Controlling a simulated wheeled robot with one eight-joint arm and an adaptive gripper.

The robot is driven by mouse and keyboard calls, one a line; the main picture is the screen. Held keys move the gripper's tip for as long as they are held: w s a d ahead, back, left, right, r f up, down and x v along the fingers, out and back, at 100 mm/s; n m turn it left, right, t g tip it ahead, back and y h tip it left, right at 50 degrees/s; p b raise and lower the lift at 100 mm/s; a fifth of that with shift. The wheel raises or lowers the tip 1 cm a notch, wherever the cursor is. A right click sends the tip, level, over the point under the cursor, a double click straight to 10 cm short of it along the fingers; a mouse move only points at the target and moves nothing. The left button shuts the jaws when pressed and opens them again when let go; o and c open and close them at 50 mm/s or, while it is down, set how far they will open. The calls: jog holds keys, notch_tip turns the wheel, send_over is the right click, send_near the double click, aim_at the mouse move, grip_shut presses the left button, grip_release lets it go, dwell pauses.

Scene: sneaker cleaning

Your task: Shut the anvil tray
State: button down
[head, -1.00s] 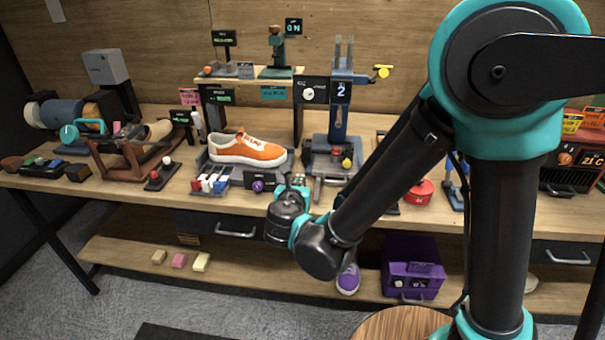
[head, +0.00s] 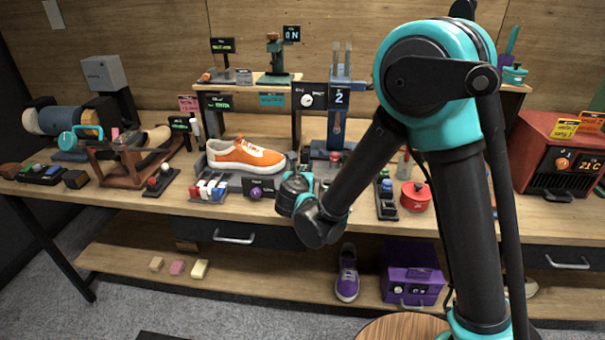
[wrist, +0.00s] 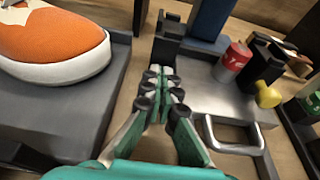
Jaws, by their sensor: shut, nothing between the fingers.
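The grey metal tray (wrist: 206,100), which looks like the anvil tray, lies at the foot of the blue press (head: 340,120) marked 2. In the wrist view it has a light metal loop handle (wrist: 236,150) at its near edge. A red can (wrist: 232,60) and a yellow-knobbed tool (wrist: 268,95) are on or beside its far right part. My gripper (wrist: 163,80) is shut and empty. Its fingertips show over the tray's left side, left of the handle; contact cannot be told. In the head view my arm hides most of the tray.
The orange sneaker (head: 240,157) sits on a grey stand (wrist: 85,115) just left of my gripper. A red pot (head: 415,197) and a dark rack (head: 386,200) stand to the right. A purple sneaker (head: 347,275) and purple box (head: 410,275) are on the lower shelf.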

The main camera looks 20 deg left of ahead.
aim_at(304, 163)
jog(key=shift+w+a, duration=0.2)
jog(key=shift+w, duration=0.55)
jog(key=shift+w+a, duration=0.15)
jog(key=shift+w, duration=0.6)
jog(key=shift+w+a, duration=0.2)
jog(key=shift+w, duration=0.55)
